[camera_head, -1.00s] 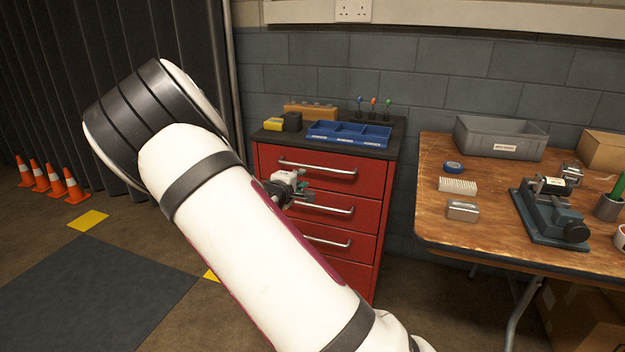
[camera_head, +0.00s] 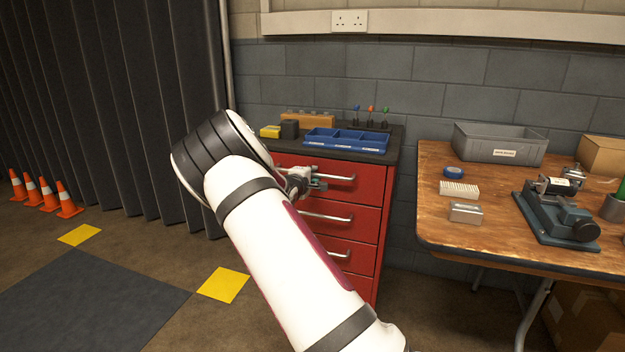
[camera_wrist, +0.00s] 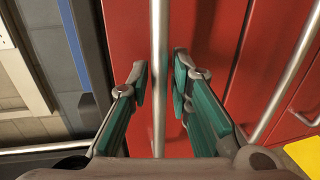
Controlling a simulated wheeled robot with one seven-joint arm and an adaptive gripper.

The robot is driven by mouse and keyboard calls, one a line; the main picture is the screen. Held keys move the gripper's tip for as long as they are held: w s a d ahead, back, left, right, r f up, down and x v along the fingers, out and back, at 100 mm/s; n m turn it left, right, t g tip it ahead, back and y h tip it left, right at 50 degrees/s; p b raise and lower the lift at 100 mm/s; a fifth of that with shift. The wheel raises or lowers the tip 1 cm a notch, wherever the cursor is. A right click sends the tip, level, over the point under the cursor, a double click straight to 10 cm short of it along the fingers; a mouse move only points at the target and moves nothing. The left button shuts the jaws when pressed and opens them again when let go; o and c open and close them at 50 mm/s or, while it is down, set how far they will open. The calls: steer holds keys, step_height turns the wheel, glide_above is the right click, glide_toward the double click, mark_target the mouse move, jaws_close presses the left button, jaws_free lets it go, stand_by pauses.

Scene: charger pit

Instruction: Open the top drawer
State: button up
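The red drawer cabinet (camera_head: 375,195) stands against the wall with its drawers shut. The top drawer's silver bar handle (camera_head: 340,178) is partly hidden by my gripper (camera_head: 318,180) in the head view. In the wrist view this handle (camera_wrist: 159,60) runs upright through the middle, between the two green-padded fingers of my gripper (camera_wrist: 161,82). The fingers are open, with a narrow gap on each side of the bar. I cannot tell how deep the bar sits between them.
The second drawer's handle (camera_head: 326,217) is just below. A blue tray (camera_head: 347,139) and small items lie on the cabinet top. A wooden workbench (camera_head: 440,205) with a grey bin (camera_head: 497,145) and a vise (camera_head: 552,213) stands to the right.

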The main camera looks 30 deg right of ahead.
steer(key=shift+w+d+f, duration=0.1)
steer(key=shift+w+d, duration=0.1)
steer(key=shift+d, duration=0.1)
jaws_close()
steer(key=f+p+v, duration=0.2)
steer(key=p+v, duration=0.4)
steer(key=v, duration=0.6)
steer(key=f+p+v, duration=0.2)
steer(key=p+v, duration=0.5)
steer(key=v, duration=0.6)
steer(key=shift+s+a+f, duration=0.3)
steer(key=shift+a+f, duration=0.05)
steer(key=shift+a, duration=0.15)
